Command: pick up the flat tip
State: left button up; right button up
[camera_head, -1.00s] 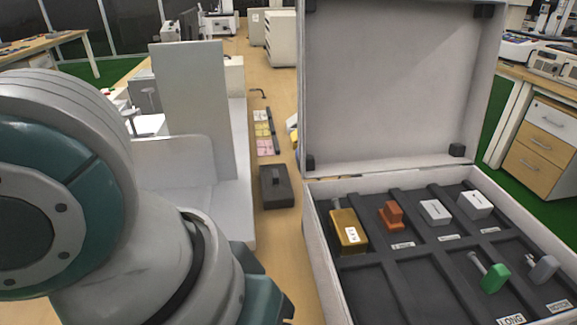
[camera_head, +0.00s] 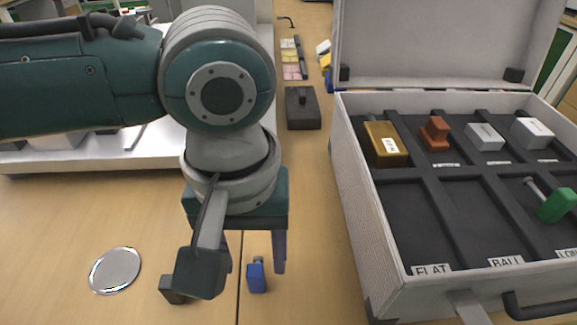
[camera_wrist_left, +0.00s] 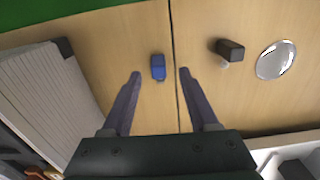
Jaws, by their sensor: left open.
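A blue tip (camera_head: 257,277) stands on the table below my left gripper (camera_head: 254,269). A dark tip (camera_head: 170,289) lies to its left, partly hidden behind my wrist part; it also shows in the left wrist view (camera_wrist_left: 229,49). I cannot tell for sure which one is the flat tip. My left gripper is open, pointing down, with nothing held. In the left wrist view the blue tip (camera_wrist_left: 158,67) appears between the open fingertips (camera_wrist_left: 160,74), with a gap on both sides. My right gripper is not in view.
An open case (camera_head: 357,215) stands to the right, with empty FLAT and BALL compartments (camera_head: 405,215) and several tips and blocks in others. A round metal disc (camera_head: 115,271) lies at left. A black box (camera_head: 303,108) stands farther back.

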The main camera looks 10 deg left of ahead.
aim_at(254, 269)
pick_arm(q)
notch_tip(254, 269, down, 3)
jog(key=shift+b, duration=0.35)
grip_shut()
dwell(0.4)
